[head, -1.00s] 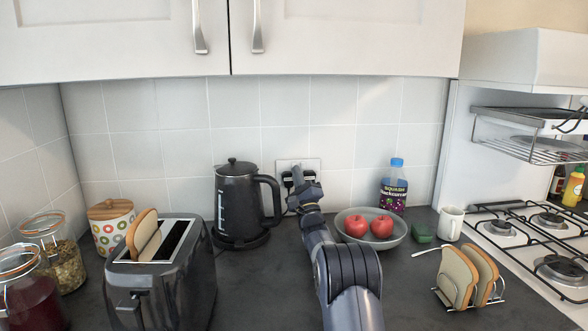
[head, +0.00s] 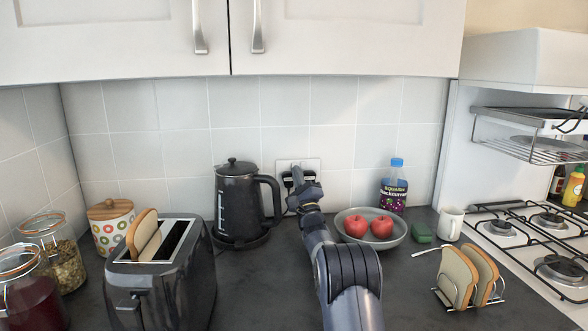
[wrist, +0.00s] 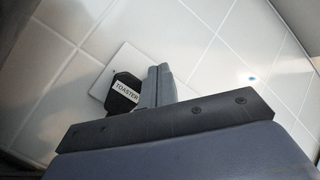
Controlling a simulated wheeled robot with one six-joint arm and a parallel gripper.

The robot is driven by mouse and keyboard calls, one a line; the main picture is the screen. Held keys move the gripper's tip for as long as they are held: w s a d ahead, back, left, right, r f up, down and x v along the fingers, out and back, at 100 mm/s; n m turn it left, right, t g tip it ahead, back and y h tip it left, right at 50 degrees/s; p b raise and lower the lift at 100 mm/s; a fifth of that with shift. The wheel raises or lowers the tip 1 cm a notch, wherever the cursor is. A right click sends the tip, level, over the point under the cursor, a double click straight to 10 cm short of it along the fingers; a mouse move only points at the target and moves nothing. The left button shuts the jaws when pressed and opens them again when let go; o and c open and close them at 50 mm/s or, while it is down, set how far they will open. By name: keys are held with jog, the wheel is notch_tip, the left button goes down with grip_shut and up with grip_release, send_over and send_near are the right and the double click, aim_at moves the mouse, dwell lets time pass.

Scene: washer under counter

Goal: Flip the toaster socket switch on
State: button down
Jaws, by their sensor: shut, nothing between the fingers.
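The white wall socket plate (head: 284,164) is on the tiled wall behind the counter, right of the kettle; it also shows in the wrist view (wrist: 101,75). A black plug labelled TOASTER (wrist: 124,93) sits in it, beside my fingers. My gripper (head: 297,172) is shut and empty, its fingertips (wrist: 158,70) at or very near the plate, just right of the plug in the wrist view. The switch is hidden behind my fingers. I cannot tell whether they touch it. The toaster (head: 165,280) stands front left with a bread slice (head: 143,236) in it.
A black kettle (head: 236,205) stands close left of my gripper. A bowl (head: 398,233) with red apples and a squash bottle (head: 393,187) are to the right. A toast rack (head: 448,303) and the hob (head: 540,240) are further right.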

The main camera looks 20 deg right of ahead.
jog(key=shift+w, duration=0.1)
jog(key=shift+w+f, duration=0.1)
jog(key=shift+w, duration=0.2)
jog(key=shift+w+d, duration=0.1)
jog(key=shift+w, duration=0.15)
dwell(0.6)
jog(key=shift+s+f, duration=0.1)
jog(key=shift+s+b, duration=0.15)
jog(key=shift+b, duration=0.35)
jog(key=shift+s+b, duration=0.3)
jog(key=shift+s, duration=0.1)
